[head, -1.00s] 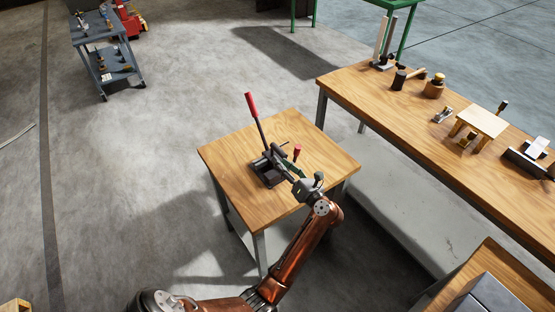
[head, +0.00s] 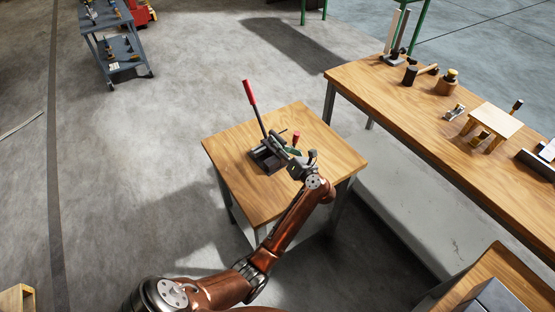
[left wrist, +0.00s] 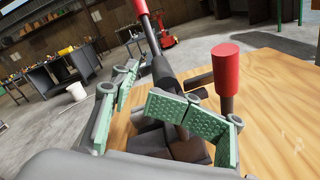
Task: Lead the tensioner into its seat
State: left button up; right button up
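A dark steel device with a long red-tipped lever (head: 249,93) and a short red handle (head: 296,138) stands on the small wooden table (head: 235,185). I take the tensioner to be part of it; I cannot tell tensioner and seat apart. My left gripper (head: 290,151) is at the device's right side, close below the short handle. In the left wrist view, the green-padded fingers (left wrist: 142,98) bend inward in front of a dark rod and dark blocks (left wrist: 185,150). The red handle (left wrist: 226,75) rises behind the right finger. Whether the pads touch anything is hidden. My right gripper is out of view.
A long wooden bench (head: 420,110) with a mallet (head: 412,74), a small wooden stand (head: 493,122) and other tools lies to the right. A grey cart (head: 118,50) stands at the back left. The small table's front and left parts are bare.

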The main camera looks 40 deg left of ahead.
pick_arm(q)
jog(key=shift+a, duration=0.1)
jog(key=shift+r, duration=0.1)
grip_shut()
dwell(0.4)
dwell(0.4)
jog(key=shift+r, duration=0.25)
jog(key=shift+f, duration=0.1)
